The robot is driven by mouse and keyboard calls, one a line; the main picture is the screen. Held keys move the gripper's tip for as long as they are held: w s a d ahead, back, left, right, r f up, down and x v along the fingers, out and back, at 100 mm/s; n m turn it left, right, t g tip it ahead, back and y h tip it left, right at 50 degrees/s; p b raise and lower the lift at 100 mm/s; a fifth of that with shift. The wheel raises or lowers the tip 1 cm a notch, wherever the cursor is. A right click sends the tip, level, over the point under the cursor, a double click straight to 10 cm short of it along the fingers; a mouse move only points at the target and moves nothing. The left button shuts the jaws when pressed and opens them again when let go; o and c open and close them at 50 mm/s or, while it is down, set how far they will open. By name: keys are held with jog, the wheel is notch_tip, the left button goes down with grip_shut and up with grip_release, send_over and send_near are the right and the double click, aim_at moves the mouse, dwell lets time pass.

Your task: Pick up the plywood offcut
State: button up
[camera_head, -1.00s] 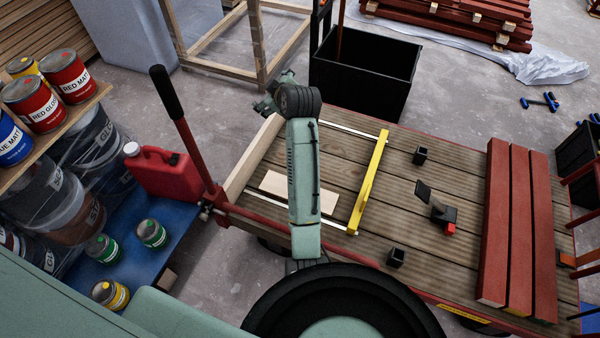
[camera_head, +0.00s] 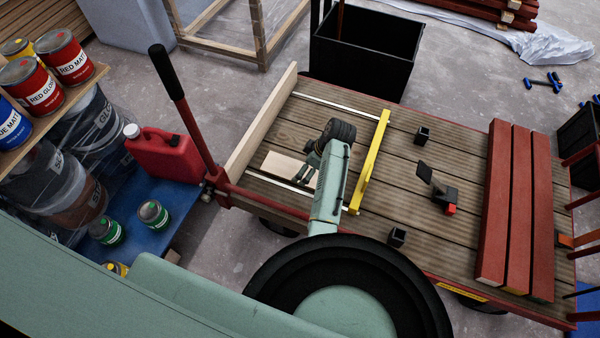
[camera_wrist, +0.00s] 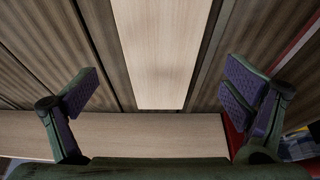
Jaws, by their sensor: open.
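The plywood offcut (camera_head: 282,166) is a pale flat piece lying on the slatted deck of the cart (camera_head: 400,210), between the upright end board and the yellow bar. My gripper (camera_head: 304,174) is over its right part and hides some of it. In the wrist view the offcut (camera_wrist: 165,45) runs between my two open fingers (camera_wrist: 162,90), its near end just short of the end board. The fingers stand apart on either side of it and hold nothing. I cannot tell the exact height above it.
A pale end board (camera_head: 262,125) rises on the deck's left side. A yellow bar (camera_head: 370,165) stands to the right of my wrist. Small black blocks (camera_head: 422,136), a red-tipped tool (camera_head: 440,195) and red battens (camera_head: 518,210) are farther right. A red handle post (camera_head: 190,130) stands left.

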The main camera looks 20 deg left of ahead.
jog(key=x, duration=0.4)
jog(key=shift+s+d+f, duration=0.1)
jog(key=shift+d, duration=0.05)
jog(key=shift+c, duration=0.4)
jog(key=c, duration=1.3)
